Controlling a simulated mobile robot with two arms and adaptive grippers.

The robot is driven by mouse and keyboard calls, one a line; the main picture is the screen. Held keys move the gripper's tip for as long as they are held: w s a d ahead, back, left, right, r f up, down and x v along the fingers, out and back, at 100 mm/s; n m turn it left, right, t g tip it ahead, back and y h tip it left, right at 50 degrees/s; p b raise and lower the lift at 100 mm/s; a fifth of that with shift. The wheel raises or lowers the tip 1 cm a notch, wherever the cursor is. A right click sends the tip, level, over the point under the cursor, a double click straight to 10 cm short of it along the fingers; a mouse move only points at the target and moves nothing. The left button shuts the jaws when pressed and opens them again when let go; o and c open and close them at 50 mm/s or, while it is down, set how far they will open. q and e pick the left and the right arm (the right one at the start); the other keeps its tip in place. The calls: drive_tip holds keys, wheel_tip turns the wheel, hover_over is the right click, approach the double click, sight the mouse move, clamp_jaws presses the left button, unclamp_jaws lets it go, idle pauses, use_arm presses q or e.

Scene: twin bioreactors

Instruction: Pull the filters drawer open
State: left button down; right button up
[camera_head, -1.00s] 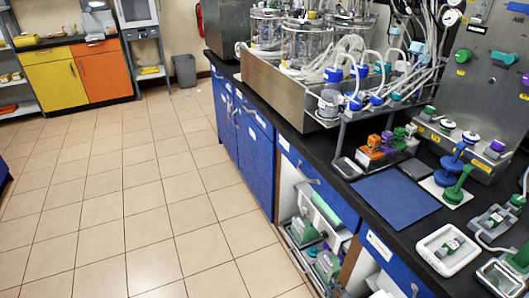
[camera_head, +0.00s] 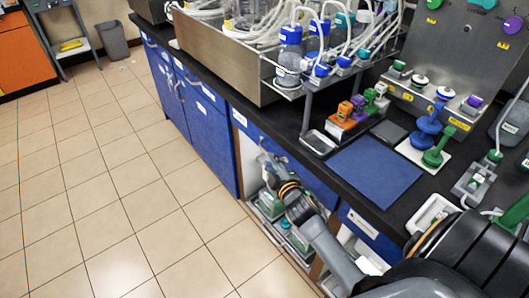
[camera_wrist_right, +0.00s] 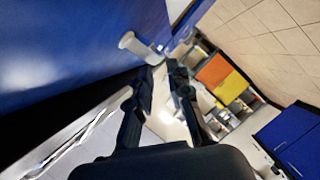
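A blue drawer front (camera_head: 312,183) with a white label sits under the black bench top, above an open compartment; its label is too small to read, so I cannot confirm it is the filters drawer. My right gripper (camera_head: 268,162) is at this front, and my arm hides part of it. In the right wrist view the two dark fingers of the right gripper (camera_wrist_right: 164,76) are apart, with a pale handle (camera_wrist_right: 140,48) just beyond their tips, beside the blue front. I cannot tell whether they touch it. The drawer looks shut. My left gripper is out of view.
The bench top holds a blue mat (camera_head: 375,172), a metal tray (camera_head: 320,142) and valve fittings (camera_head: 430,130). Boxes (camera_head: 270,205) fill the open compartment below the drawer. The tiled floor (camera_head: 130,190) to the left is clear.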

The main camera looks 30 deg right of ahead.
sight(265, 151)
drive_tip(key=x, duration=0.6)
drive_tip(key=shift+w, duration=0.15)
clamp_jaws()
